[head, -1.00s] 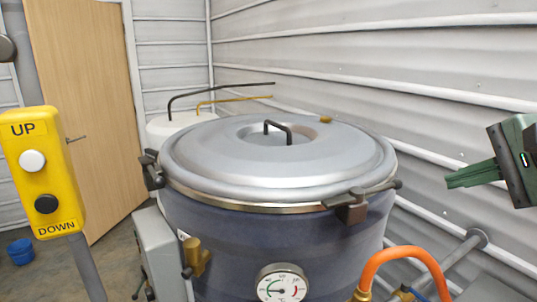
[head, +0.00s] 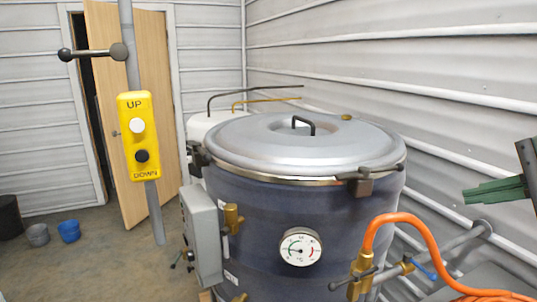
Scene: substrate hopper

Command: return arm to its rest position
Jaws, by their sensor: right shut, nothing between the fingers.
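My right gripper (head: 497,191) shows at the right edge of the head view, with its dark green fingers together and pointing left. Nothing is between them. It is in the air to the right of the large dark blue vessel (head: 245,215) and apart from it, in front of the corrugated wall. The vessel's grey domed lid (head: 250,142) is on, with a black handle on top. My left gripper is outside the view.
A yellow UP/DOWN control box (head: 139,172) hangs on a grey pole at left. An orange hose (head: 413,219) and brass valves stand below my right gripper. A door (head: 152,90) is ajar at the back. Buckets (head: 69,231) sit on open floor at left.

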